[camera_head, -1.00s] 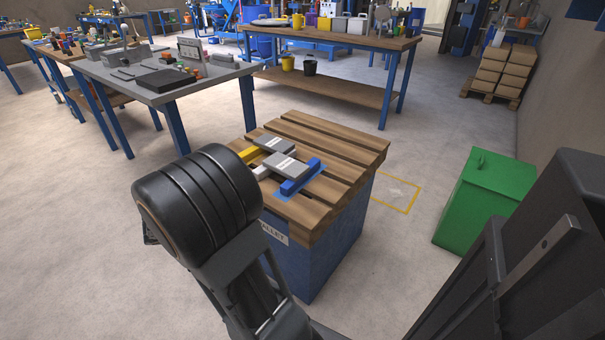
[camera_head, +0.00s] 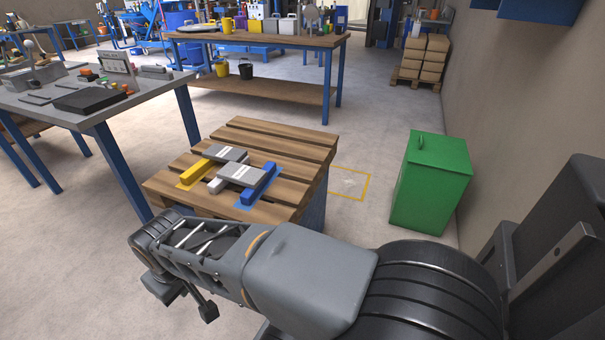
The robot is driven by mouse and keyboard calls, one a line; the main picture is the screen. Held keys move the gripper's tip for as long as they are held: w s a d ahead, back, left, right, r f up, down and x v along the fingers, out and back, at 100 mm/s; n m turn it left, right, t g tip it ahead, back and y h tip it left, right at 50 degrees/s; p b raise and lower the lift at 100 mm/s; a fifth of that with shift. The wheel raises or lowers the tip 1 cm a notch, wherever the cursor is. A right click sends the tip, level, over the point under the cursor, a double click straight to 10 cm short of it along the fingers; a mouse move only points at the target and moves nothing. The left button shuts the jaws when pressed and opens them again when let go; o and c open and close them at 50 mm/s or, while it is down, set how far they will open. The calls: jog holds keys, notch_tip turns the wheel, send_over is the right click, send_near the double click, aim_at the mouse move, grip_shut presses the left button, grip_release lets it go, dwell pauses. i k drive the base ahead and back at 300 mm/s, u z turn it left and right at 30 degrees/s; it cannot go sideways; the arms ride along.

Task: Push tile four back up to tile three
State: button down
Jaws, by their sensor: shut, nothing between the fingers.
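Two grey tiles with white labels lie on the slatted wooden pallet top (camera_head: 290,142). The farther tile (camera_head: 230,154) is left of the nearer tile (camera_head: 242,174). The labels are too small to read, so I cannot tell which is three or four, or whether their edges touch. A yellow bar (camera_head: 197,174) lies on the left, a blue bar (camera_head: 257,184) on the right, and a pale bar (camera_head: 216,185) between them. My arm reaches leftward in front of the pallet. What seems to be my gripper (camera_head: 207,311) hangs low at the bottom left, shut, empty and apart from the tiles.
A grey workbench (camera_head: 60,85) with tools stands left of the pallet. A wooden bench (camera_head: 260,40) stands behind. A green bin (camera_head: 430,182) stands on the right by the wall. Open floor lies between the pallet and the bin.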

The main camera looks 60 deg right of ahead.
aim_at(251, 176)
jog(key=z, duration=0.7)
jog(key=i, duration=0.1)
jog(key=z, duration=0.5)
